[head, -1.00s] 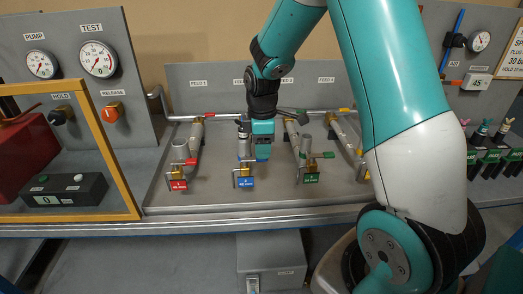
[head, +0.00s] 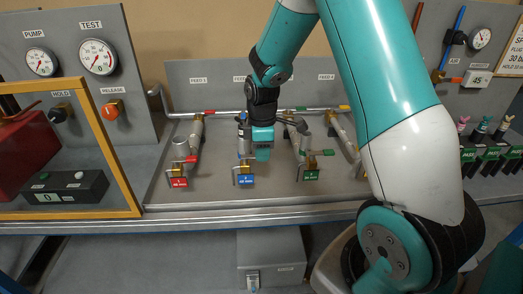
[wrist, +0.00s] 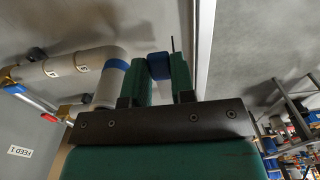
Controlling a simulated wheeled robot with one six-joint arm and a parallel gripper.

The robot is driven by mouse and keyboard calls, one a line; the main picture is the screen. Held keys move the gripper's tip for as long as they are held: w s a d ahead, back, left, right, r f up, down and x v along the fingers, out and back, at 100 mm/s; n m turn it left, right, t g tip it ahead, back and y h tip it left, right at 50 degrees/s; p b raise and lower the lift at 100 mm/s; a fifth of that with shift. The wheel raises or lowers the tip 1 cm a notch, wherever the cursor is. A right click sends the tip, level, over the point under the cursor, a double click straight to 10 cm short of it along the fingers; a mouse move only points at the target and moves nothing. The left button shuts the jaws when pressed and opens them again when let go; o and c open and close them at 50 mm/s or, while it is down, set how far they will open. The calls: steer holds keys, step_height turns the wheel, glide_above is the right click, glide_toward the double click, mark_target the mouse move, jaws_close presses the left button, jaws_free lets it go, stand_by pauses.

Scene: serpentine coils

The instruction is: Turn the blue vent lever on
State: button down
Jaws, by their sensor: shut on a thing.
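My gripper (head: 262,157) points down beside the blue-marked pipe coil, just above and right of its blue tag (head: 245,179). In the wrist view, my gripper's two green fingers (wrist: 162,82) are closed on a small blue piece (wrist: 158,66), which looks like the grip of the blue vent lever. A thin dark rod stands beyond it. The brass valve (head: 244,168) is partly visible above the tag. In the head view my gripper hides the lever grip, so its angle cannot be told. The pipe with a blue band (wrist: 116,65) is left of the fingers, close by.
The red-tagged coil (head: 179,182) stands to the left and the green-tagged coil (head: 311,175) close to the right. A yellow-framed clear guard (head: 106,145) is further left. The tray's front strip (head: 250,203) is clear.

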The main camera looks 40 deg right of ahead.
mark_target(243, 161)
steer(key=shift+s+a+r+m, duration=0.15)
steer(key=shift+a+m, duration=0.95)
steer(key=shift+m, duration=1.85)
steer(key=shift+s+a+f+m, duration=0.1)
steer(key=shift+a+m, duration=1.05)
steer(key=shift+m, duration=1.85)
steer(key=shift+s+a+r+m, duration=0.15)
steer(key=shift+a+m, duration=0.95)
steer(key=shift+m, duration=1.85)
steer(key=c, duration=1)
jaws_free()
steer(key=shift+f, duration=0.1)
steer(key=shift+o, duration=0.2)
steer(key=shift+s, duration=0.1)
step_height(243, 161, up, 17)
steer(key=b, duration=0.2)
steer(key=shift+r, duration=0.2)
